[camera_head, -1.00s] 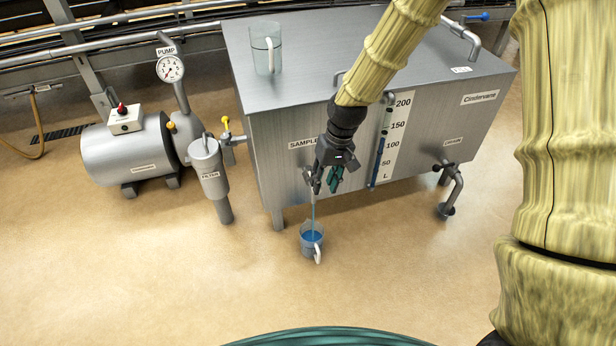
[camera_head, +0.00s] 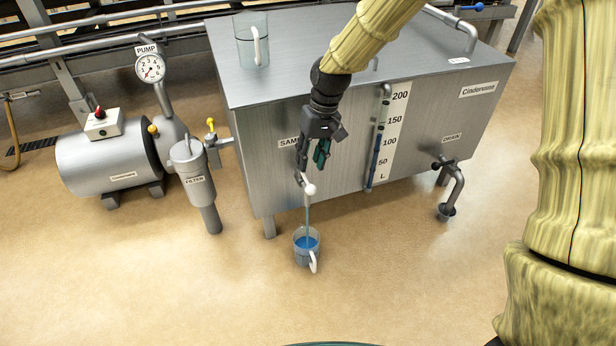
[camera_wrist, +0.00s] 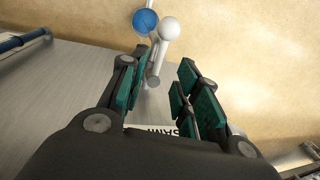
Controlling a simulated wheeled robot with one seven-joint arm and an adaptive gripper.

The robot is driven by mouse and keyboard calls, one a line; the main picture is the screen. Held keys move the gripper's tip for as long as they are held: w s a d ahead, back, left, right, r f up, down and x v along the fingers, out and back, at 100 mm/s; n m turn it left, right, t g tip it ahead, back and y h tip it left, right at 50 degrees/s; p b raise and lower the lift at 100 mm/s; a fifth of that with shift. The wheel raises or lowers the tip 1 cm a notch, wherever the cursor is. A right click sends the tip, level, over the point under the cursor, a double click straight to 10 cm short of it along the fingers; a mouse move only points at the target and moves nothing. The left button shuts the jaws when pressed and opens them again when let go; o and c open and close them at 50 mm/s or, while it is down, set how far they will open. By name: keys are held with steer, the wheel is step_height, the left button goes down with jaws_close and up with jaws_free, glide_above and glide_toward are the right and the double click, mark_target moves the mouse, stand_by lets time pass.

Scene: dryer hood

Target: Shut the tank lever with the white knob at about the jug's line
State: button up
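My gripper (camera_wrist: 164,68) is open, with green pads apart on both sides; I cannot tell whether either touches the stem. The clear jug (camera_head: 306,248) stands on the floor below, with blue liquid in it and a thin blue stream falling into it. The tap's outlet is mostly hidden by my gripper.
The grey tank (camera_head: 345,95) fills the middle, with a level gauge (camera_head: 378,140) right of my gripper and a drain pipe (camera_head: 452,185) farther right. A yellow-handled filter (camera_head: 192,165) and a pump (camera_head: 110,160) stand left. An empty clear jug (camera_head: 251,42) stands on top.

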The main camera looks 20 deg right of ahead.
mark_target(306, 178)
steer(key=f, duration=0.1)
steer(key=f+b, duration=0.1)
steer(key=f, duration=0.1)
steer(key=a+f+b, duration=0.1)
steer(key=f, duration=0.1)
jaws_close()
steer(key=shift+r, duration=0.1)
